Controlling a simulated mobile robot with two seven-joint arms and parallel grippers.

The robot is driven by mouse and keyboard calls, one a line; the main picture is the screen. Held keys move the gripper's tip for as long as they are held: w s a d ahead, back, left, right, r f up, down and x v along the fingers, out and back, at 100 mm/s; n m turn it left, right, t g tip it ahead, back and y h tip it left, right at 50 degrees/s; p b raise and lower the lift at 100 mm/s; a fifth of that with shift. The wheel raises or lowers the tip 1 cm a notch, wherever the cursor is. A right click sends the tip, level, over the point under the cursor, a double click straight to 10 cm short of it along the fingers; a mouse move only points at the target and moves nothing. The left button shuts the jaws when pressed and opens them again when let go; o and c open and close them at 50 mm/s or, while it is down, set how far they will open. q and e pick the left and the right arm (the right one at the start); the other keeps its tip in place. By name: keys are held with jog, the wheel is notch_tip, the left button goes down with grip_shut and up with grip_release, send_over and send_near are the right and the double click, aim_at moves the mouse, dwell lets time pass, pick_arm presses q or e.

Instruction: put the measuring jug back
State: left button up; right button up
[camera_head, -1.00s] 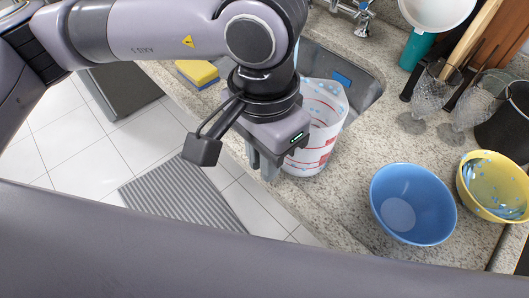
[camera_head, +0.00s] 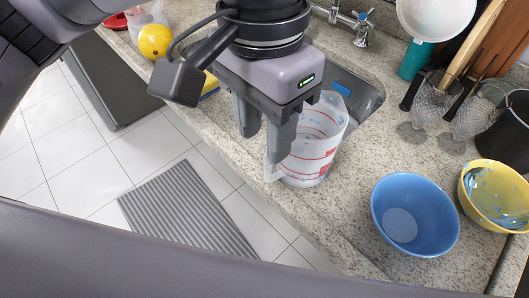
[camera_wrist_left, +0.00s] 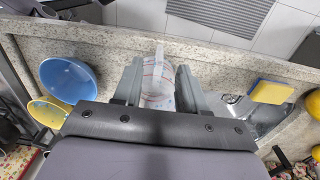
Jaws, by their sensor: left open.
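The measuring jug (camera_head: 318,146) is clear with red markings and stands upright on the granite counter beside the sink. Its handle (camera_head: 272,172) points toward the counter's front edge. My left gripper (camera_head: 262,146) is open, with its fingers above and in front of the jug in the head view. In the left wrist view the jug (camera_wrist_left: 158,85) shows between the two open fingers (camera_wrist_left: 157,82), with its handle pointing up the picture. Whether the fingers touch the jug cannot be told. My right gripper is not in view.
A blue bowl (camera_head: 425,222) and a yellow bowl (camera_head: 497,190) stand to the right of the jug. The sink (camera_head: 358,92) lies behind it. Glasses (camera_head: 424,113) stand at the back right. A sponge (camera_wrist_left: 271,92) lies beside the sink.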

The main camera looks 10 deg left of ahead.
pick_arm(q)
jog(key=shift+r, duration=2.1)
